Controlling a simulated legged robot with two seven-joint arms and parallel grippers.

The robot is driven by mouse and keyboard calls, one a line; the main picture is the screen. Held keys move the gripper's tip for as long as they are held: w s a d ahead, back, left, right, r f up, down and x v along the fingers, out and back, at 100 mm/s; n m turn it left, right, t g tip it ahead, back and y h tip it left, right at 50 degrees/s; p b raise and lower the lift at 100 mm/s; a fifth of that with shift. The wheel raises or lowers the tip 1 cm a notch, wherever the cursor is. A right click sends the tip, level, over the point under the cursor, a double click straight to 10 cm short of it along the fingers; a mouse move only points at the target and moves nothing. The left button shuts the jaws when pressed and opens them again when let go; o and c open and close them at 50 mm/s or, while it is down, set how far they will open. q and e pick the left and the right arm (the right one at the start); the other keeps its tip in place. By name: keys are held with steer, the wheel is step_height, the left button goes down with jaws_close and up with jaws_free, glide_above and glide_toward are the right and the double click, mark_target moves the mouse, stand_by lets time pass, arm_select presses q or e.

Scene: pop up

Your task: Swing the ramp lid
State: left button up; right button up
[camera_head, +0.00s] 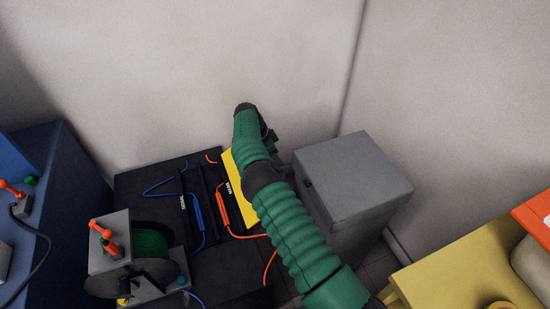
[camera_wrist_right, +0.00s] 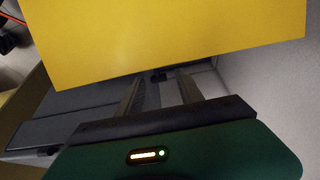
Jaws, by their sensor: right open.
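The yellow ramp lid (camera_head: 236,190) stands at the right side of the black table panel, partly hidden behind my green right arm. In the right wrist view the yellow lid (camera_wrist_right: 165,35) fills the upper part as a flat plate, in front of the gripper. My right gripper (camera_head: 270,138) is at the far end of the lid, mostly hidden by its own arm. In the right wrist view its two dark fingers (camera_wrist_right: 160,90) are apart, and their tips run out of sight behind the yellow plate. Whether they touch it cannot be told. My left gripper is not in view.
The black panel (camera_head: 150,185) carries blue and orange cables. A grey cable reel unit (camera_head: 108,245) stands at its front left. A grey box (camera_head: 355,175) is close to the right of my arm. A yellow table (camera_head: 470,270) is at lower right. Walls close off the back.

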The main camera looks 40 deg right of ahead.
steer(key=shift+a+r, duration=0.1)
steer(key=shift+a, duration=0.05)
steer(key=shift+c, duration=0.3)
jaws_close()
steer(key=shift+w+r, duration=0.1)
steer(key=shift+w, duration=0.05)
stand_by(0.8)
